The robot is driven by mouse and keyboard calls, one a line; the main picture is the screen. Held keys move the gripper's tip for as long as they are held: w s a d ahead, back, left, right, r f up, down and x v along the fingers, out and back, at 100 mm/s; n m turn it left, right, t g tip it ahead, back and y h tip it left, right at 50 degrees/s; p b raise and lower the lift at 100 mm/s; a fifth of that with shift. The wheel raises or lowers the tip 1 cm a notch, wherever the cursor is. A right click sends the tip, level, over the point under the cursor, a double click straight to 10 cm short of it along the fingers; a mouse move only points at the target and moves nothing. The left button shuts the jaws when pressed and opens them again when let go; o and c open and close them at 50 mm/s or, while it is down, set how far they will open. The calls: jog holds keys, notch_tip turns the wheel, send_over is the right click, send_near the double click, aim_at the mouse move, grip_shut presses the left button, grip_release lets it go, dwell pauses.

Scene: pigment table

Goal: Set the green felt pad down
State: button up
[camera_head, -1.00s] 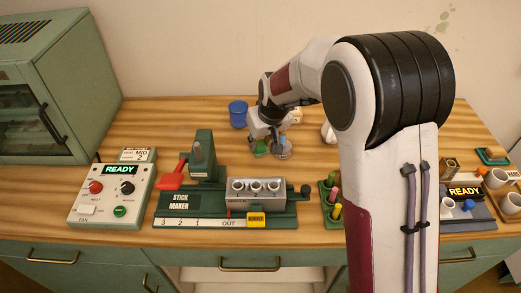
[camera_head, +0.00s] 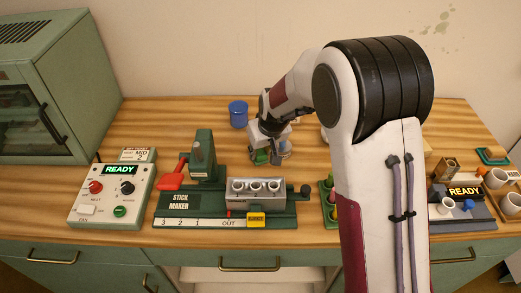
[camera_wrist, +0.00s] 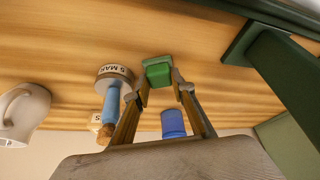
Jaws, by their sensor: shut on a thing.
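The green felt pad (camera_head: 260,157) is between the fingertips of my gripper (camera_head: 271,153), behind the stick maker in the head view. In the wrist view the pad (camera_wrist: 158,73) shows as a green block at the tips of the shut fingers, with wooden table behind it. I cannot tell whether the pad touches the table or hangs just above it.
The stick maker (camera_head: 185,205) stands close in front of my gripper. A blue cup (camera_head: 238,114) stands behind left. In the wrist view a round labelled piece with a blue handle (camera_wrist: 112,104) and a white mug (camera_wrist: 22,112) are left. Bare wood lies left of my gripper.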

jog(key=o, duration=0.9)
jog(key=shift+r, duration=0.1)
jog(key=v, duration=1.2)
dwell(0.5)
